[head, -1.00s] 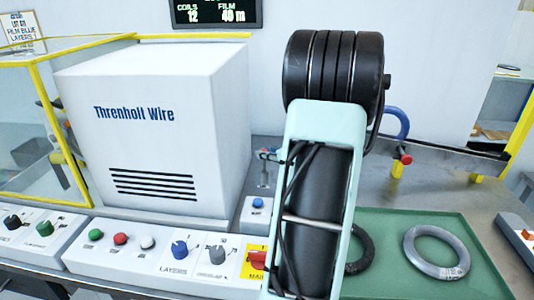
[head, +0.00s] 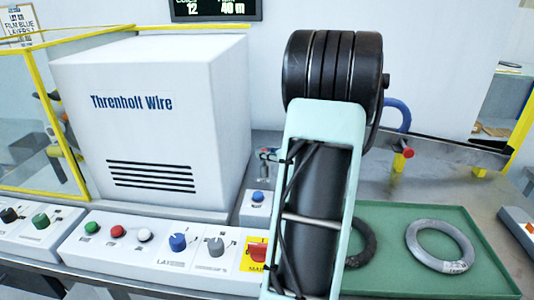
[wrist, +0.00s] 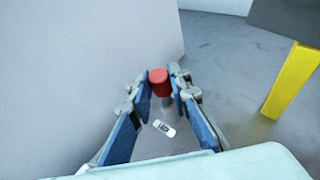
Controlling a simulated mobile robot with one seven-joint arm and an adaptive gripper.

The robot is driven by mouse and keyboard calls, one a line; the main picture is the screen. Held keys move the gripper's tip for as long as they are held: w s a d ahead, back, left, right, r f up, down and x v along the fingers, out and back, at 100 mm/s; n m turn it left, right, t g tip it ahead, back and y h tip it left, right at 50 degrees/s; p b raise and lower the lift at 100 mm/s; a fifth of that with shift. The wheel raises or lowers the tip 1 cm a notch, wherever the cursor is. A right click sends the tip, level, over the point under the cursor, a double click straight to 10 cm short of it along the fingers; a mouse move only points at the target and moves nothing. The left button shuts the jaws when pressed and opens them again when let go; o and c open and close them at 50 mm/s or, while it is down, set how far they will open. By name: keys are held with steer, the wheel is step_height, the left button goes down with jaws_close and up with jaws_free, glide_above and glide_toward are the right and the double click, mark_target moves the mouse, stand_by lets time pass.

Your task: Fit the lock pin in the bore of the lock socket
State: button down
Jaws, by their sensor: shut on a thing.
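My gripper (wrist: 163,92) shows in the wrist view with its blue-padded fingers on both sides of a red-headed pin (wrist: 159,82), shut on it. A thin grey shank shows below the red head. A white tag with dark marks (wrist: 164,128) shows just below the pin. A pale wall is to the left and grey surface lies below. In the head view my arm hides most of the gripper's area.
A white Threnholt Wire housing (head: 150,125) stands left, with a control panel (head: 130,240) in front. A green tray (head: 480,270) holds a grey coil (head: 440,246) and a darker one (head: 362,243). A red-ended yellow fitting (head: 403,155) stands behind. A yellow post (wrist: 291,82) is right in the wrist view.

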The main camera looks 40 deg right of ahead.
steer(key=shift+f+b, duration=0.85)
steer(key=shift+f, duration=0.15)
steer(key=c, duration=1.7)
jaws_free()
steer(key=shift+s, duration=0.1)
steer(key=v, duration=1.1)
steer(key=shift+s+a+r, duration=0.1)
steer(key=shift+s+r, duration=0.1)
steer(key=shift+s, duration=0.15)
